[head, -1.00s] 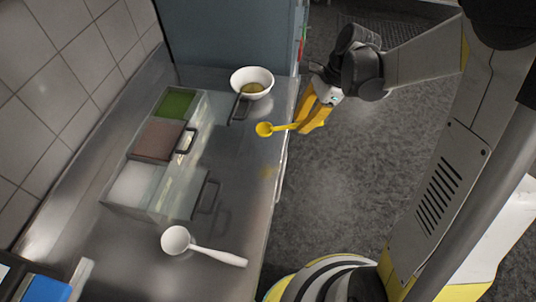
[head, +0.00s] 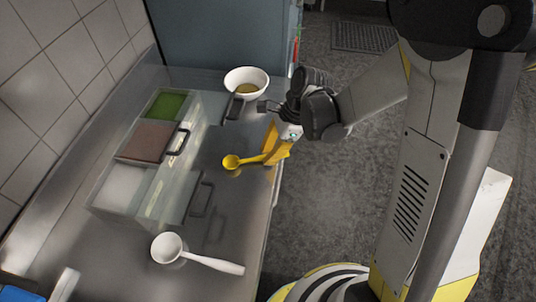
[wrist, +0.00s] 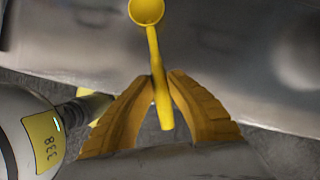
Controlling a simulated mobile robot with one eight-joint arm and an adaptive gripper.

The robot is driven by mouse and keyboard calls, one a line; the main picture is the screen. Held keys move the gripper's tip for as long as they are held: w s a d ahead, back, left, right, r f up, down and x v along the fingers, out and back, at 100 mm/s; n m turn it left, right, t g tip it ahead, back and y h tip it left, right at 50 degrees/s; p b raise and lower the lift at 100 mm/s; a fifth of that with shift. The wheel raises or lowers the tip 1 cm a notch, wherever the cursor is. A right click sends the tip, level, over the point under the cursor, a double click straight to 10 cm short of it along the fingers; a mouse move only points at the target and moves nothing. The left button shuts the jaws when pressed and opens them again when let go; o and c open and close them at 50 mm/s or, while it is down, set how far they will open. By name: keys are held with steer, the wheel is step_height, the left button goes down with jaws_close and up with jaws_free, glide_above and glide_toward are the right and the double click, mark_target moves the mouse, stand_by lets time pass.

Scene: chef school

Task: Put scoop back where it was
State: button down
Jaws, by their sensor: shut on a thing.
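A small yellow scoop (head: 231,162) is held by its handle in my gripper (head: 268,155), above the right edge of the steel counter. In the head view its bowl points left, toward the clear containers. In the wrist view the scoop (wrist: 146,12) points away from my gripper (wrist: 160,82), and the yellow fingers are shut on its handle. A larger white scoop (head: 167,247) lies on the counter at the front, its handle pointing right.
A clear bin with compartments (head: 187,172) stands along the left, holding green, brown and white contents. A white bowl (head: 262,76) with something yellowish inside sits at the back. Bare steel counter (head: 228,205) lies between the bin and the right edge.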

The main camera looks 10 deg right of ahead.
steer(key=shift+f, duration=0.15)
steer(key=c, duration=1.4)
jaws_free()
steer(key=shift+c, duration=0.2)
steer(key=p+v, duration=0.4)
steer(key=v, duration=0.7)
steer(key=s+d+r+n+t+h, duration=0.4)
steer(key=s+r+n, duration=0.7)
steer(key=n, duration=0.6)
steer(key=shift+d+r+t+h, duration=0.3)
steer(key=shift+d+t, duration=0.85)
steer(key=shift+t, duration=0.55)
